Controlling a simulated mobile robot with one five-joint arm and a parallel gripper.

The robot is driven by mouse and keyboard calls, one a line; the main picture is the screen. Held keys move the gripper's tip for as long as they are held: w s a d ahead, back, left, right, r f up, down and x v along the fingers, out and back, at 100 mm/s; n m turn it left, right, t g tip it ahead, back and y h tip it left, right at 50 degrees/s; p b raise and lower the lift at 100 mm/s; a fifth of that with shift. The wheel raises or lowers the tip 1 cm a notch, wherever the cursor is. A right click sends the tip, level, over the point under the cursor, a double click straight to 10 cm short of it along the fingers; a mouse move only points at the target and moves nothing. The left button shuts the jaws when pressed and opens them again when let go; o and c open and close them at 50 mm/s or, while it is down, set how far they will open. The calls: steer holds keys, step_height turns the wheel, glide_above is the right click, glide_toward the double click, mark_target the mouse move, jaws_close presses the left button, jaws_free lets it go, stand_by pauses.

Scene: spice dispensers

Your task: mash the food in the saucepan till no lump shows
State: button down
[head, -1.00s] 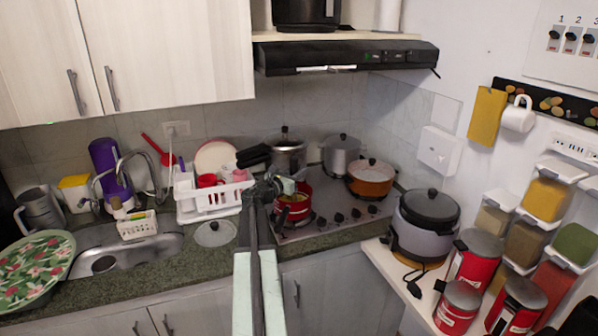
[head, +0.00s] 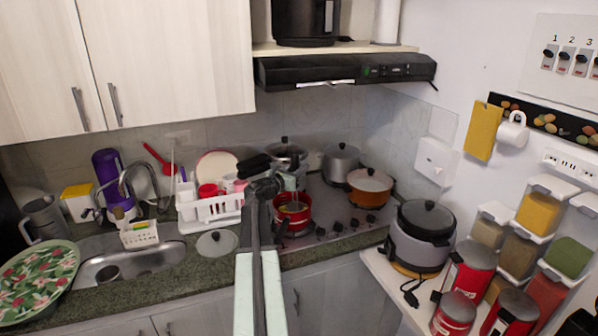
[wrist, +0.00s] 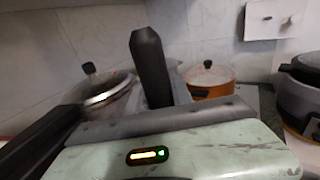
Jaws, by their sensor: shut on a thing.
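The red saucepan (head: 305,222) sits on the hob in the head view, just right of my gripper's end, with yellowish food (head: 292,207) inside. My gripper (head: 282,184) is above the saucepan's left rim, shut on a black upright handle (wrist: 150,65) that rises behind my gripper's body in the wrist view. I take this handle for the masher's. Its lower end and any contact with the food are hidden. The lumps are too small to tell. The saucepan does not show in the wrist view.
A steel lidded pot (head: 288,153) with a black handle stands close behind my gripper. A grey pot (head: 341,162) and an orange pot (head: 369,188) stand behind right. A white dish rack (head: 212,208) is close on the left. A cooker (head: 424,235) stands on the right shelf.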

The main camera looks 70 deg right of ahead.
steer(key=shift+d, duration=0.25)
step_height(320, 180, down, 5)
steer(key=b, duration=0.5)
step_height(320, 180, up, 5)
steer(key=p, duration=0.5)
